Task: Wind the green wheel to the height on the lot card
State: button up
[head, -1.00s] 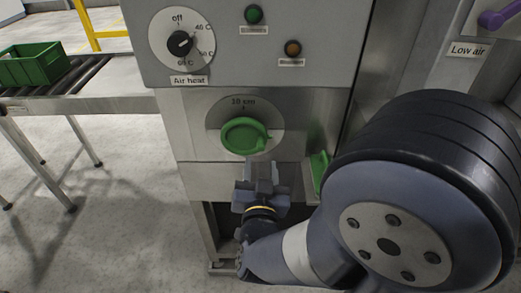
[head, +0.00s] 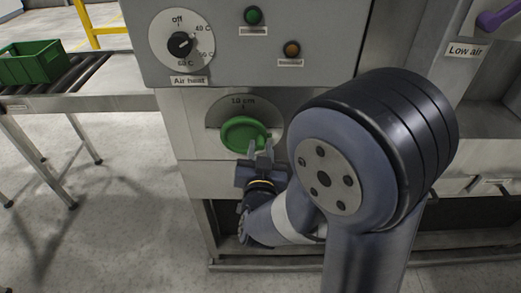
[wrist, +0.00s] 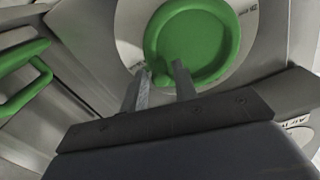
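The green wheel (head: 243,134) is set on a round pale dial plate (head: 273,112) on the grey machine's front. A mark above the wheel reads about 10 cm. The wheel fills the upper middle of the wrist view (wrist: 195,42). My gripper (head: 262,149) is at the wheel's lower right edge in the head view. In the wrist view my fingers (wrist: 162,70) stand apart, with a small green part of the wheel's rim between their tips. I cannot tell whether they touch it. No lot card is readable in these views.
Above the wheel is the Air heat knob (head: 181,44), with a green lamp (head: 255,15) and an amber lamp (head: 292,49). A green bar handle (wrist: 28,80) is left in the wrist view. A purple lever (head: 500,18) is at right. A green crate (head: 32,62) sits on rollers.

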aim_at(256, 130)
grip_shut()
jog(key=shift+r+n, duration=0.2)
jog(key=shift+n, duration=0.1)
jog(key=n, duration=0.1)
jog(key=r+n+p, duration=0.1)
jog(key=n, duration=0.2)
jog(key=shift+a+r, duration=0.2)
jog(key=shift+r, duration=0.2)
jog(key=shift+a+r+n+p, duration=0.2)
jog(key=shift+r+n+p, duration=0.2)
jog(key=shift+n, duration=0.65)
jog(key=shift+a+r+n+p, duration=0.25)
jog(key=shift+n+p, duration=0.2)
jog(key=shift+n, duration=0.6)
jog(key=shift+o, duration=1.6)
grip_release()
jog(key=shift+f, duration=0.15)
